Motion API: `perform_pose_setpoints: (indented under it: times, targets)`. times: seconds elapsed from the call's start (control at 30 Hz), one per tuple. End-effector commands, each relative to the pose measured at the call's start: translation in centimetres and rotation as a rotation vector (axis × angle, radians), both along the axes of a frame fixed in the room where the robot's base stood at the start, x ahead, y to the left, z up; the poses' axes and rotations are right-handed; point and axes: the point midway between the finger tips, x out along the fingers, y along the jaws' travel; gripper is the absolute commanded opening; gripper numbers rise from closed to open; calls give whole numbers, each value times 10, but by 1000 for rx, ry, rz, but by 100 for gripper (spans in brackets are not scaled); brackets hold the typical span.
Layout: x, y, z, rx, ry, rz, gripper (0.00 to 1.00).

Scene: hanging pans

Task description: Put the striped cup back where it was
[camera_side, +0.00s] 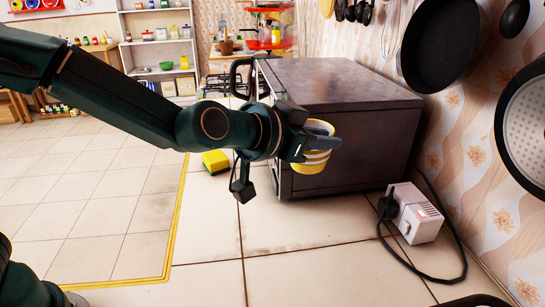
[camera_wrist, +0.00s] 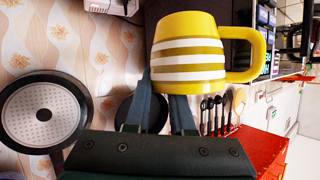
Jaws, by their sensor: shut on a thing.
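The striped cup is yellow with white bands. In the side view the cup (camera_side: 312,164) is at the end of my arm, in front of the near face of the dark oven, above the tiled counter. My gripper (camera_side: 322,143) is shut on it, with a finger across its upper part. In the wrist view the cup (camera_wrist: 190,50) fills the upper middle, with its handle pointing right. My gripper's fingers (camera_wrist: 165,88) reach its lower left part, and the exact contact is partly hidden behind the cup.
The dark oven (camera_side: 345,85) stands right behind the cup. A white box with a cord (camera_side: 415,213) lies to its right. A yellow-green sponge (camera_side: 215,162) lies left of the oven. Pans (camera_side: 440,50) hang on the right wall. The tiles in front are clear.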

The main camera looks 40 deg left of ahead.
Motion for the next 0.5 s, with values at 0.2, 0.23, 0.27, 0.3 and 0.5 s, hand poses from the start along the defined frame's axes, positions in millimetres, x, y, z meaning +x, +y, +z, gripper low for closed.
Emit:
perform_pose_setpoints:
  times: [0.2, 0.23, 0.27, 0.3, 0.5]
  targets:
    - [-14, 36, 46, -5, -5, 88, 0]
    - [-17, 41, 51, -5, -5, 100, 0]
    - [-20, 47, 56, -4, -5, 112, 0]
    - [-25, 56, 62, -4, -5, 127, 0]
    - [-47, 88, 74, 2, 0, 177, 0]
